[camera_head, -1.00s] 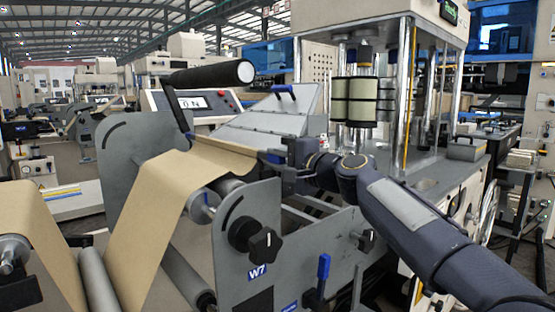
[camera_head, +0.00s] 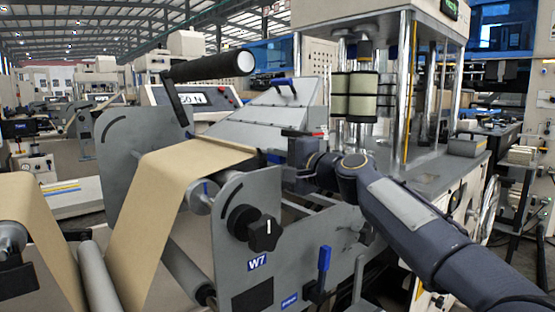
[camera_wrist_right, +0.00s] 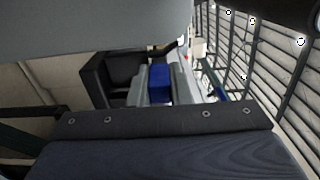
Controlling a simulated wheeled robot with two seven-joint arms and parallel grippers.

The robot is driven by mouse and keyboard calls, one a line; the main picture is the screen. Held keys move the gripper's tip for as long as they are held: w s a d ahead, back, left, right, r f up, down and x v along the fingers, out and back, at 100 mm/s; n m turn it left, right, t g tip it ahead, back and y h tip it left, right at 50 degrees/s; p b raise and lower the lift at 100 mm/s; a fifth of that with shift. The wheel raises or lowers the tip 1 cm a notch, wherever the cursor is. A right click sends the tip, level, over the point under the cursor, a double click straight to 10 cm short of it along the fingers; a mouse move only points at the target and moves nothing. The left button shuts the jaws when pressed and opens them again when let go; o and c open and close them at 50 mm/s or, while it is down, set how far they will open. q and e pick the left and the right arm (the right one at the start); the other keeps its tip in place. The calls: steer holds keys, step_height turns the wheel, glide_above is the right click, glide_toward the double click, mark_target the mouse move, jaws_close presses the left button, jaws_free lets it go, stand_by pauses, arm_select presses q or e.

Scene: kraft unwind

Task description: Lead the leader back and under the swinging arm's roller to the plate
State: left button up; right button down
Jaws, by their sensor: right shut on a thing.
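The kraft leader (camera_head: 190,160) is a tan web that rises from the lower left and bends over a grey roller (camera_head: 206,193). Its far edge runs right toward my right gripper (camera_head: 277,155), which is shut on it beyond the side plate; the fingertips are mostly hidden. The swinging arm (camera_head: 178,108) holds a black roller (camera_head: 212,70) with a pale end, above the leader. The sloping grey plate (camera_head: 255,127) lies behind the leader. The right wrist view shows a blue block (camera_wrist_right: 160,82) between grey parts; no kraft is clear there. My left gripper is out of view.
A blue lever (camera_head: 323,262) stands low at the front. A press with bright columns (camera_head: 437,90) stands behind my right arm.

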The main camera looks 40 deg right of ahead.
steer(key=shift+f, duration=0.25)
steer(key=c, duration=1.3)
jaws_free()
steer(key=shift+o, duration=0.2)
steer(key=s, duration=0.8)
steer(key=shift+d, duration=0.35)
